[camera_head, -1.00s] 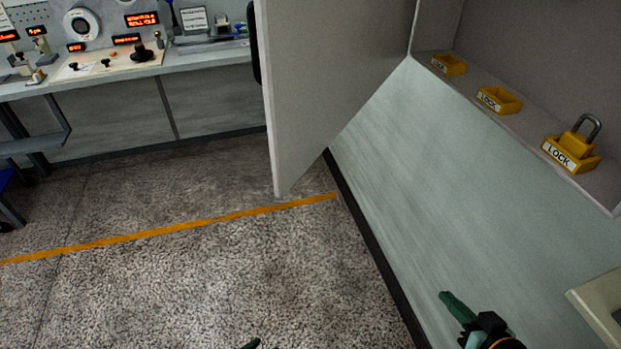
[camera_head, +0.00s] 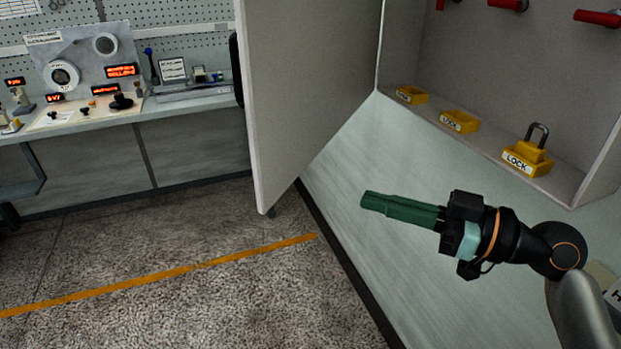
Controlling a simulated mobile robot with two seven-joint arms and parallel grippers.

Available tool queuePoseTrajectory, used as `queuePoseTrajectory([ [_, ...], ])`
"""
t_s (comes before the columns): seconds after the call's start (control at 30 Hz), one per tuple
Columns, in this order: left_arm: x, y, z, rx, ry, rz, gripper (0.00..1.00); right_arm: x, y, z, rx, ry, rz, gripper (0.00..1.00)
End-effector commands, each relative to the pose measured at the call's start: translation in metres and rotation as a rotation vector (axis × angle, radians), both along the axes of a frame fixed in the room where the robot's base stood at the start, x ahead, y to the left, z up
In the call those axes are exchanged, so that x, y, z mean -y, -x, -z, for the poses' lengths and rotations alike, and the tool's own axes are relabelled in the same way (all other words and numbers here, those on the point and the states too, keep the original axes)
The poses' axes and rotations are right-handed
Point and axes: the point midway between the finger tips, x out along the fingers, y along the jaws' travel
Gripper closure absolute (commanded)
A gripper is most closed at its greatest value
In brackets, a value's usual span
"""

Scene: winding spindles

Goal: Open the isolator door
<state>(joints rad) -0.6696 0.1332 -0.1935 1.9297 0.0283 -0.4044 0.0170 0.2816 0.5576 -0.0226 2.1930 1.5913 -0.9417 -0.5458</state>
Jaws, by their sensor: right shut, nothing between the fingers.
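The isolator door (camera_head: 305,90) is a light grey panel that stands swung wide open, out from the wall to the left of its cabinet. The open cabinet (camera_head: 455,60) shows its grey inside, with red handles (camera_head: 508,5) at the top edge of the view. My right gripper (camera_head: 364,201) is shut and empty, its green fingers pointing left in front of the pale wall below the cabinet. It is apart from the door, to the right of the door's lower part. My left gripper is not in view.
Yellow lock holders (camera_head: 459,121) sit on the cabinet's bottom ledge; the right one carries a padlock (camera_head: 534,148). A control desk (camera_head: 85,115) with dials and red displays stands at the back left. The floor with an orange line (camera_head: 190,268) is clear.

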Motion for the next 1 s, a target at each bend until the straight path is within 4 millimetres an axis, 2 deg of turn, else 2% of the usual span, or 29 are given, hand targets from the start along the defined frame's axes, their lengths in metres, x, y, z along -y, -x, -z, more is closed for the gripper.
queuePoseTrajectory([
  [0.03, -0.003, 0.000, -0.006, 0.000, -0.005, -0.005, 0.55, -0.011, -0.005, -0.006, 0.002, -0.006, -0.003, 1.00],
  [0.2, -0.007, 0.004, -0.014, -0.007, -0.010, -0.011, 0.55, -0.044, -0.023, -0.005, -0.001, -0.006, -0.003, 1.00],
  [0.43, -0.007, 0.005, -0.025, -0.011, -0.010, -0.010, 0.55, -0.078, -0.041, -0.003, -0.002, -0.005, -0.001, 1.00],
  [0.63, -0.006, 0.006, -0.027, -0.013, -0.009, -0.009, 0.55, -0.090, -0.048, -0.001, -0.002, -0.002, 0.000, 1.00],
  [1.0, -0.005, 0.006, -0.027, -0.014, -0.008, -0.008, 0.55, -0.091, -0.048, 0.000, -0.001, 0.000, 0.001, 1.00],
])
